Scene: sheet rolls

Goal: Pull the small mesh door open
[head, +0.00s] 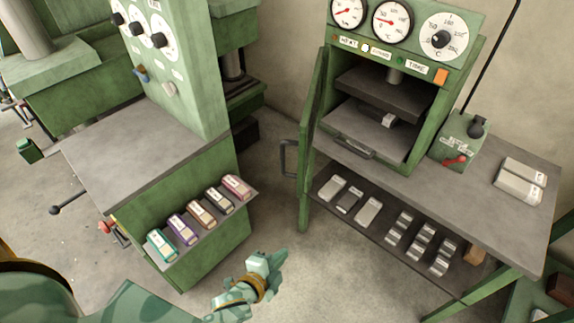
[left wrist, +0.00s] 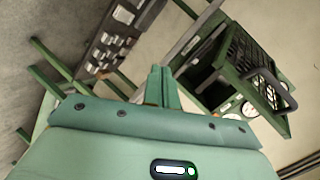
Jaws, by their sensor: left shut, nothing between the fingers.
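The small mesh door (head: 314,100) hangs on the left side of the green press cabinet and shows nearly edge-on in the head view. It stands swung out from the front, leaving the dark interior visible. Its dark bar handle (head: 288,158) sticks out to the left. In the left wrist view the door's black mesh (left wrist: 240,55) and green frame show at upper right, with the handle (left wrist: 272,86) facing me. My left gripper (head: 277,264) is shut and empty, below the handle in the picture and apart from it. Its closed fingers (left wrist: 163,85) also show in the left wrist view.
The press bench (head: 480,190) has a lower shelf with several metal blocks (head: 368,210). A green machine (head: 190,240) with a shelf of several coloured boxes stands left. Bare floor (head: 280,215) lies between them. A control box (head: 460,140) with a red lever sits on the bench.

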